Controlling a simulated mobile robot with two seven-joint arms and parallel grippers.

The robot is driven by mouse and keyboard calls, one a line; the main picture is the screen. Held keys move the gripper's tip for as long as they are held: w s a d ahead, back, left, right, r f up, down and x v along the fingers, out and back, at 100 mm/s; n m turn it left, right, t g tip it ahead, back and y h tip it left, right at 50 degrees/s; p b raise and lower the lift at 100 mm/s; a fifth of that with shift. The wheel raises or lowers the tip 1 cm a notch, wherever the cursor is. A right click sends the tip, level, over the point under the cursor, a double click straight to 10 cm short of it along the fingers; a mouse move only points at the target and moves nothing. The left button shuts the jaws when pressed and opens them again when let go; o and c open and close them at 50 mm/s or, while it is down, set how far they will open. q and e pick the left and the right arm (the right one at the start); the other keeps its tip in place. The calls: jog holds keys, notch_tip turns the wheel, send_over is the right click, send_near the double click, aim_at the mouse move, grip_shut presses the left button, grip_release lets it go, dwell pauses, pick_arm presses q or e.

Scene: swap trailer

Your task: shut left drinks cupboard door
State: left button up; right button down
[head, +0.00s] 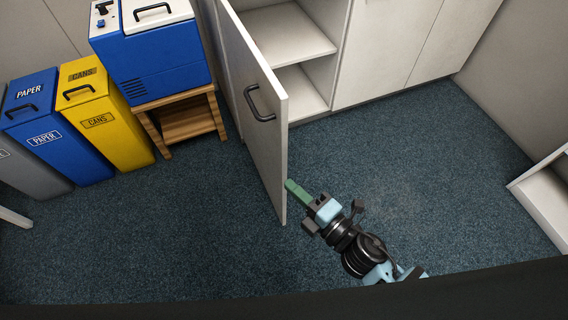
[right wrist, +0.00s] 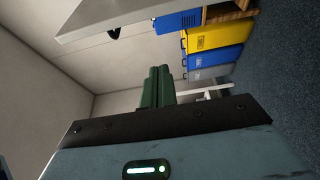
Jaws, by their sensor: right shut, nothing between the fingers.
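The left drinks cupboard door (head: 255,115) is white and stands wide open, swung out from the cupboard towards me. Its dark bar handle (head: 262,103) is on the face turned to the left. Open shelves (head: 285,35) show to the right of the door. My right gripper (head: 290,186) has green fingers, shut and empty, close to the door's free edge on its inner side. I cannot tell if they touch it. In the right wrist view the shut fingers (right wrist: 158,87) point ahead, with the door (right wrist: 110,14) above them. My left gripper is not in view.
A blue machine (head: 160,60) on a wooden stand (head: 183,122) is left of the door. Yellow (head: 105,120), blue (head: 62,130) and grey bins are further left. Closed white cupboard doors (head: 385,40) continue to the right. A white unit (head: 545,200) stands at the right edge. The carpet between is clear.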

aim_at(282, 155)
jog(key=x, duration=1)
jog(key=d, duration=0.2)
jog(key=w+d, duration=0.1)
jog(key=shift+w+d, duration=0.2)
jog(key=shift+d, duration=0.2)
jog(key=shift+d, duration=0.1)
